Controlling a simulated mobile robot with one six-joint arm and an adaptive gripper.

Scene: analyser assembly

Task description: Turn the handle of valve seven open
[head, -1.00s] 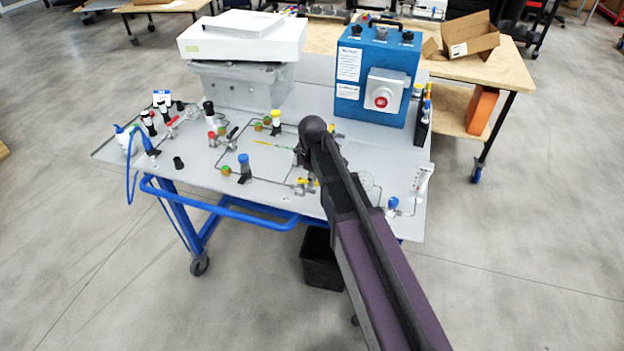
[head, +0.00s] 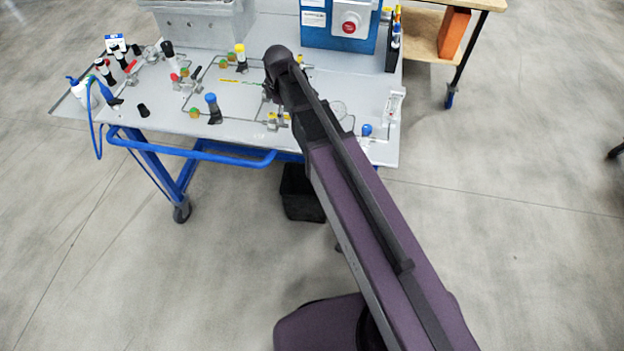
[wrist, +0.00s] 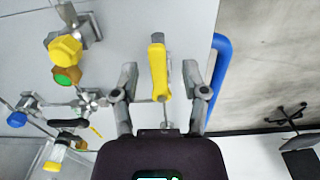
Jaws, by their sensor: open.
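A valve handle with a yellow grip (wrist: 158,72) and a grey end stands between the fingers of my gripper (wrist: 160,68) in the wrist view. My gripper is open, with one finger on each side of the handle and a visible gap on both sides. No number shows on this valve, so I cannot tell from a label that it is valve seven. In the head view, my arm hides the gripper's fingers.
In the wrist view, a yellow knob (wrist: 65,49), a green-topped fitting (wrist: 67,76) and a blue knob (wrist: 17,119) stand left of my gripper. A blue rail (wrist: 219,65) runs close on the right. A blue box (head: 338,38) stands at the panel's back.

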